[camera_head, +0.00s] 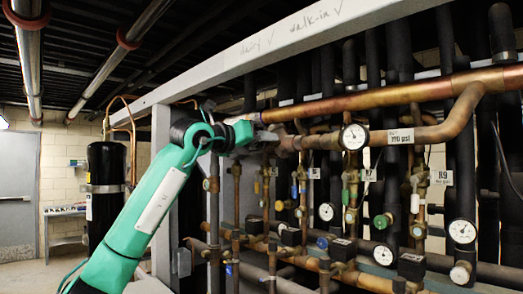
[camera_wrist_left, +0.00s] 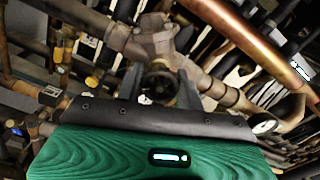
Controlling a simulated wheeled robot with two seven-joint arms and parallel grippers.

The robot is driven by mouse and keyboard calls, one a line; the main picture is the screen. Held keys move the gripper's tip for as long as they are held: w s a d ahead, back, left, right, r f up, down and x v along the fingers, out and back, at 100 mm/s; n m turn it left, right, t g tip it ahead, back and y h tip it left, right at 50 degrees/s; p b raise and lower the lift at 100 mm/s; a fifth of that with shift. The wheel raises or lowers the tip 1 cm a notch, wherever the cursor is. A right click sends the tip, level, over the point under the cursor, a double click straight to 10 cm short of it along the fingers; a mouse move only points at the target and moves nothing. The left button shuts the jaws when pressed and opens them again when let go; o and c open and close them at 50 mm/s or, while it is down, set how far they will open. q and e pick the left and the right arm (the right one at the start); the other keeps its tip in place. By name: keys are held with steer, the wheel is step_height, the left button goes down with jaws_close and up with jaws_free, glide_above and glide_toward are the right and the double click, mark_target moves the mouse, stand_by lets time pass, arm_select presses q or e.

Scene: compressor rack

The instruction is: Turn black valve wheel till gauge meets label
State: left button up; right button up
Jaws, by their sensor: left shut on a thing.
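The black valve wheel (camera_wrist_left: 158,86) sits between the fingers of my left gripper (camera_wrist_left: 160,94) in the left wrist view, at the end of a valve body on the copper pipe. In the head view my left gripper (camera_head: 262,139) reaches the valve from the left and largely hides the wheel. It is shut on the wheel. A round white gauge (camera_head: 353,137) stands on the pipe to the right of the gripper. The label reading "110 psi" (camera_head: 400,136) is just right of that gauge. The needle is too small to read surely. My right gripper is not in view.
Dense vertical pipes and several smaller gauges, one of them low right (camera_head: 462,231), fill the rack below. A pale steel beam (camera_head: 290,38) crosses above my left gripper. A black tank (camera_head: 106,180) and a grey door (camera_head: 17,190) are at the left.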

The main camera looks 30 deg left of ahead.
arm_select(q)
steer(key=shift+n, duration=0.5)
steer(key=shift+r+b, duration=0.15)
steer(key=shift+b, duration=0.15)
steer(key=o, duration=1)
steer(key=shift+s+a, duration=0.15)
steer(key=shift+s, duration=0.1)
steer(key=b+v, duration=0.5)
steer(key=v, duration=0.8)
steer(key=shift+s+a, duration=0.1)
steer(key=shift+s, duration=0.05)
